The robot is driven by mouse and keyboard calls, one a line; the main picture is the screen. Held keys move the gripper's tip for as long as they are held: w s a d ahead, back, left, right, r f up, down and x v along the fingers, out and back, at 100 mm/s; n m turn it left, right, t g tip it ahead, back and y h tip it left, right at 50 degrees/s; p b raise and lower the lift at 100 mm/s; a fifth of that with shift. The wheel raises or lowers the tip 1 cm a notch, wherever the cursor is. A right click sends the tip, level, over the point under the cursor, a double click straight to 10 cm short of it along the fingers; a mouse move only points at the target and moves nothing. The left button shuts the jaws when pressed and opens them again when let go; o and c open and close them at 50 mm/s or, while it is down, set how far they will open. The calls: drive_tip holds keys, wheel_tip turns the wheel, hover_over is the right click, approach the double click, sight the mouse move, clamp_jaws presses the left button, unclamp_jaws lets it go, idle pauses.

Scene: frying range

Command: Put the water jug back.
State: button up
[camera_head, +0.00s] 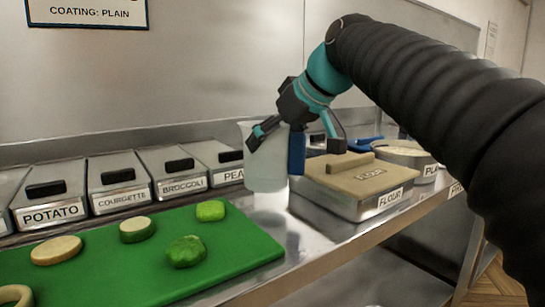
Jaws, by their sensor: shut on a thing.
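The water jug (264,168) is a pale, translucent vessel with a blue handle (297,154). It is upright in the middle of the view, between the PEA container and the flour box. My gripper (296,142) comes down from above and is shut on the jug, with one dark finger across its upper side and the other to the right of the handle. The exact contact at the handle is partly hidden. The jug's base appears a little above the steel counter (262,205), but the gap is hard to judge.
A green board (225,245) with cut vegetable pieces fills the front left. Labelled lidded containers (118,182) line the back left. The flour box (350,200) with a tan lid stands close right of the jug. A round tub (405,158) and a blue item (366,143) are behind it.

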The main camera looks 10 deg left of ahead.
drive_tip(key=shift+d+f+b, duration=0.1)
drive_tip(key=shift+f+b, duration=0.8)
drive_tip(key=shift+f, duration=0.7)
drive_tip(key=shift+f, duration=0.15)
drive_tip(key=o, duration=1.5)
drive_tip(key=shift+s+d+r, duration=0.1)
drive_tip(key=shift+r, duration=0.2)
drive_tip(key=p+v, duration=0.1)
drive_tip(key=v, duration=1)
drive_tip(key=shift+s+d+r, duration=0.15)
drive_tip(key=shift+r, duration=0.1)
